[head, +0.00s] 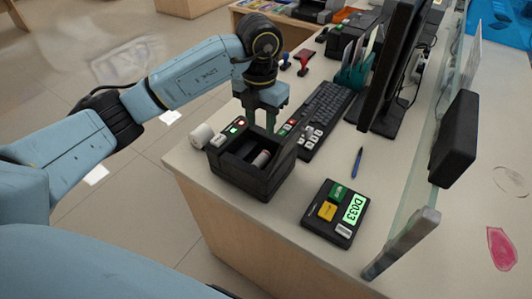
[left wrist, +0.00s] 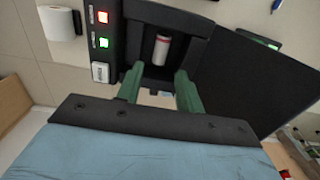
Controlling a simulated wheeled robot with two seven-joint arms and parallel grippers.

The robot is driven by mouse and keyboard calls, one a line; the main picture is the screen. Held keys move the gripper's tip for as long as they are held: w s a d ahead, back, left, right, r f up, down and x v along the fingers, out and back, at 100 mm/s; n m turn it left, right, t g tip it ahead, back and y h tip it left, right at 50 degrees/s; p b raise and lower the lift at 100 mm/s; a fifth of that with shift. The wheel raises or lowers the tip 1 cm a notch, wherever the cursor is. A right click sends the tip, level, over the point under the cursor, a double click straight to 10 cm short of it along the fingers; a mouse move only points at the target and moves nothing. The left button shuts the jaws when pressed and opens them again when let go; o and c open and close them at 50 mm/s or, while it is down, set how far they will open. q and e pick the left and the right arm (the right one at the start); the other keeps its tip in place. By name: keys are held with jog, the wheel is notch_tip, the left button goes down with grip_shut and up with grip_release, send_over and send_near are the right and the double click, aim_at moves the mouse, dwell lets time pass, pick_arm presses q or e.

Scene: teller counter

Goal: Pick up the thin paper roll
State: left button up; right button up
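A thin paper roll (head: 262,158), white with a reddish band, lies inside the open bay of the black printer (head: 240,183). It also shows in the left wrist view (left wrist: 161,50), between and beyond my fingertips. My left gripper (head: 261,122) is above the far side of the printer, pointing down, with its green fingers apart and nothing between them. The fingers (left wrist: 159,82) look apart from the roll. A wider white paper roll (head: 201,135) sits on the counter left of the printer. My right gripper is out of view.
The printer's open lid (left wrist: 255,80) stands on one side of the bay. A keyboard (head: 325,112), a monitor (head: 390,65) and stamps (head: 304,62) are behind. A ticket keypad (head: 335,212) and a blue pen (head: 357,163) lie to the right.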

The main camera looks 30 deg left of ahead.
pick_arm(q)
send_over(261, 157)
notch_tip(261, 157, down, 5)
jog(key=shift+a+f, duration=0.1)
jog(key=shift+a, duration=0.05)
jog(key=shift+f, duration=0.35)
jog(key=shift+f+b, duration=0.3)
jog(key=shift+f, duration=0.4)
notch_tip(261, 157, down, 4)
jog(key=shift+s+r, duration=0.15)
jog(key=shift+f, duration=0.2)
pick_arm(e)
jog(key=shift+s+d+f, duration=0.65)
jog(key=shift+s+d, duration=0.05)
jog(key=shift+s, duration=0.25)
pick_arm(q)
jog(key=c, duration=0.8)
jog(key=shift+o, duration=0.2)
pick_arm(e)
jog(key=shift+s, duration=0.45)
